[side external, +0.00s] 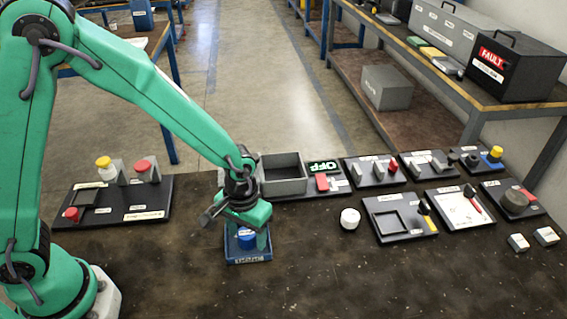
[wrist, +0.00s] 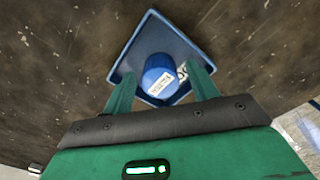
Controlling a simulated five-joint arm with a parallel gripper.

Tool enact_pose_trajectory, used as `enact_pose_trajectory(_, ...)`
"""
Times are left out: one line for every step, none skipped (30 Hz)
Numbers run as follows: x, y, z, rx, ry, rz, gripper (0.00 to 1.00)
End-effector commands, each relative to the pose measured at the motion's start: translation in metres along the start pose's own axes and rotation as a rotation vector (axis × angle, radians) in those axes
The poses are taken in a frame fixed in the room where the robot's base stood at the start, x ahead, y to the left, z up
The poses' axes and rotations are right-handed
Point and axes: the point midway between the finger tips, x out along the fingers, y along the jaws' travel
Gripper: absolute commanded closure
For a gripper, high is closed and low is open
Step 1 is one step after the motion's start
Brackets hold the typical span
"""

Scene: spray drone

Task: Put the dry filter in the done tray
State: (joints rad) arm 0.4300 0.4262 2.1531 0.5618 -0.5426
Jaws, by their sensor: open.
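A blue cylinder with a white label (wrist: 158,72) stands in a small blue tray (wrist: 150,27), and I take it to be the filter. The writing on its label is too small to read. In the side view the cylinder (side external: 246,241) shows between my fingers, and the tray (side external: 248,260) has a label on its front edge that I cannot read for sure. My gripper (side external: 247,234) is low over the tray. Its fingers (wrist: 162,72) are open on either side of the cylinder, with gaps visible in the wrist view.
A grey open bin (side external: 283,187) stands just behind my gripper. A white round piece (side external: 350,218) lies to the right. A black board with red and yellow knobs (side external: 120,210) is at left. Several fixtures line the right side. The front of the table is clear.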

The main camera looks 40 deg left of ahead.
Motion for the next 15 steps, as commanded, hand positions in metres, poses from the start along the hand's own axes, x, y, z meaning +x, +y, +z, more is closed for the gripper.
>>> enact_pose_trajectory(-0.004, 0.0, -0.001, 0.0, 0.002, 0.001, 0.42)
enact_pose_trajectory(-0.006, 0.0, -0.001, 0.0, 0.002, 0.001, 0.42)
enact_pose_trajectory(-0.009, 0.0, -0.001, 0.0, 0.002, 0.001, 0.42)
enact_pose_trajectory(-0.012, 0.0, -0.001, 0.0, 0.003, 0.002, 0.42)
enact_pose_trajectory(-0.016, 0.001, -0.001, 0.0, 0.003, 0.002, 0.42)
enact_pose_trajectory(-0.02, 0.0, -0.001, 0.0, 0.003, 0.002, 0.42)
enact_pose_trajectory(-0.024, 0.0, -0.001, 0.0, 0.003, 0.002, 0.42)
enact_pose_trajectory(-0.028, 0.001, -0.001, 0.0, 0.004, 0.002, 0.42)
enact_pose_trajectory(-0.034, 0.001, -0.001, 0.0, 0.004, 0.002, 0.42)
enact_pose_trajectory(-0.038, 0.001, -0.001, 0.0, 0.004, 0.003, 0.42)
enact_pose_trajectory(-0.043, 0.001, -0.001, 0.0, 0.004, 0.002, 0.42)
enact_pose_trajectory(-0.049, 0.0, -0.001, 0.0, 0.004, 0.003, 0.42)
enact_pose_trajectory(-0.054, 0.0, -0.001, 0.0, 0.003, 0.002, 0.42)
enact_pose_trajectory(-0.059, 0.001, -0.001, 0.0, 0.005, 0.003, 0.42)
enact_pose_trajectory(-0.065, 0.0, -0.001, 0.0, 0.003, 0.002, 0.42)
